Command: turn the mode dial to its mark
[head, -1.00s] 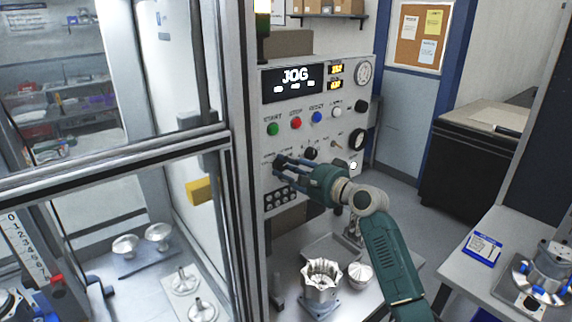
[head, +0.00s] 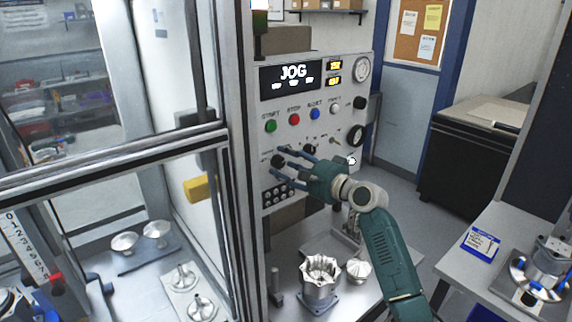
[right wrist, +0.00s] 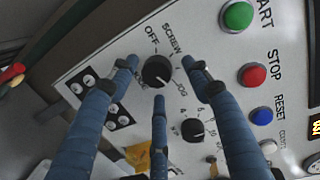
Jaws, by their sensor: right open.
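The mode dial (right wrist: 157,72) is a round black knob on the machine's pale control panel, with OFF, SCREW and JOG printed around it. Its light pointer line appears to face the JOG side. My right gripper (head: 281,163) is open in front of the dial. In the right wrist view its blue fingers (right wrist: 160,76) are spread around the knob with visible gaps. My left gripper is out of view.
A second black knob (right wrist: 193,131) sits close beside the dial. Green, red and blue buttons (head: 294,119) are above. Below the panel, a metal housing (head: 320,281) stands on the bench. The glass enclosure's frame (head: 240,150) is close on the left.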

